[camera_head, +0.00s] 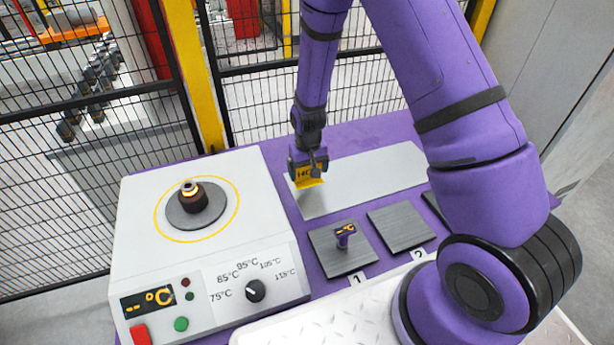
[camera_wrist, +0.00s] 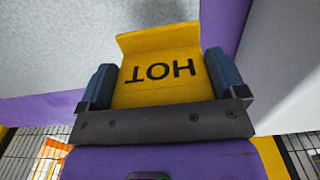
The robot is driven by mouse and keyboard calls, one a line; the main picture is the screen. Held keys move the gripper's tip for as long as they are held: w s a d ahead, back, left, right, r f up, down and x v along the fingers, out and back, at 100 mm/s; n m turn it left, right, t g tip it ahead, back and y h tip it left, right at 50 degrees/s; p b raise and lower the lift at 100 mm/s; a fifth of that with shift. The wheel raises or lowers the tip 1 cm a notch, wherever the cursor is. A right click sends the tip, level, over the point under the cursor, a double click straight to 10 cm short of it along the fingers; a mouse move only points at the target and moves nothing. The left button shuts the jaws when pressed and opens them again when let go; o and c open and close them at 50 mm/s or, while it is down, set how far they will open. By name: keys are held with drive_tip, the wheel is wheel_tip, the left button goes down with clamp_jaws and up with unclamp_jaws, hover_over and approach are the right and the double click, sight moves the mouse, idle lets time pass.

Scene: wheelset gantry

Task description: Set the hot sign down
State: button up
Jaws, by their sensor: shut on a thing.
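The yellow HOT sign (camera_head: 309,180) is in my gripper (camera_head: 307,168), near the left end of a light grey plate (camera_head: 370,174) on the purple table. In the wrist view the sign (camera_wrist: 160,75) sits between the two blue fingers of my gripper (camera_wrist: 157,88), with its black lettering upside down. The fingers are shut on its two sides. I cannot tell whether the sign's lower edge touches the grey plate.
A heater box (camera_head: 205,240) with a dial and a ring-shaped part on its round plate stands at left. Dark pads marked 1 (camera_head: 325,262) and 2 (camera_head: 400,228) lie in front; pad 1 holds a small purple item (camera_head: 345,236). The grey plate's right part is clear. Mesh fencing (camera_head: 90,130) stands behind.

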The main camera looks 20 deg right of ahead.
sight(307, 176)
drive_tip(key=shift+w, duration=0.35)
drive_tip(key=shift+f, duration=1.75)
drive_tip(key=shift+f, duration=0.2)
drive_tip(key=o, duration=0.6)
drive_tip(key=shift+o, duration=0.2)
drive_tip(key=shift+r, duration=0.15)
